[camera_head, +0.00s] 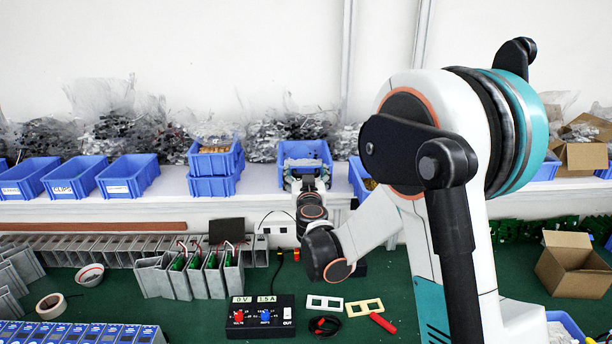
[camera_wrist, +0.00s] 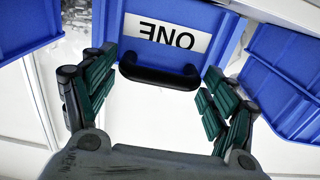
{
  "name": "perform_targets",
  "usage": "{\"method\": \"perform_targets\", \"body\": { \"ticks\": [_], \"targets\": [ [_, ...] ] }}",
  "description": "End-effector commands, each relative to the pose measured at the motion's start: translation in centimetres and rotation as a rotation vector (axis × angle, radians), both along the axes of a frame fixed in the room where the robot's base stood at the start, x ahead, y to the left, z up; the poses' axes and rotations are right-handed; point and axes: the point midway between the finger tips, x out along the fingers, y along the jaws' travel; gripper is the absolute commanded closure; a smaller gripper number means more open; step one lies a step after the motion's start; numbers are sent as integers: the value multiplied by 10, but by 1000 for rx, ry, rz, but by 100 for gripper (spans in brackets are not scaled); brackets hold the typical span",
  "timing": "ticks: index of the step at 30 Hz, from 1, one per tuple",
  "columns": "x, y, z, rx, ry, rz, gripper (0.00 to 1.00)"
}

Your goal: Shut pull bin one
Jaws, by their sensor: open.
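Pull bin one is a blue bin (camera_head: 304,150) on the white shelf in the head view, with my gripper (camera_head: 307,184) at its front. In the wrist view its blue front (camera_wrist: 160,58) carries a white label reading "ONE", upside down, above a black handle (camera_wrist: 160,77). My gripper (camera_wrist: 162,80) is open, with green-padded fingers on the left and right of the handle. No grip on the handle shows. How far the bin is pulled out is hard to tell.
Other blue bins (camera_head: 129,176) stand along the shelf (camera_head: 255,180) to the left, with a stacked pair (camera_head: 213,186) nearby. Another bin (camera_head: 361,178) is close on the right. Below, a green bench holds a black test box (camera_head: 262,316), metal housings (camera_head: 155,280) and a cardboard box (camera_head: 575,263).

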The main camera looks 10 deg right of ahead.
Motion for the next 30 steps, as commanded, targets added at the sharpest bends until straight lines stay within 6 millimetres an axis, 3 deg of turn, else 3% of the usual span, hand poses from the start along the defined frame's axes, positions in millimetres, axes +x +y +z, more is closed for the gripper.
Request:
{"method": "perform_targets", "body": {
  "ticks": [5, 18, 24, 30],
  "targets": [
    [-15, 4, 0, 0, 0, 1, 21],
    [-97, 20, 0, 0, 0, 1, 21],
    [-115, 23, 0, 0, 0, 1, 21],
    [-117, 24, 0, 0, 0, 0, 21]
  ]
}}
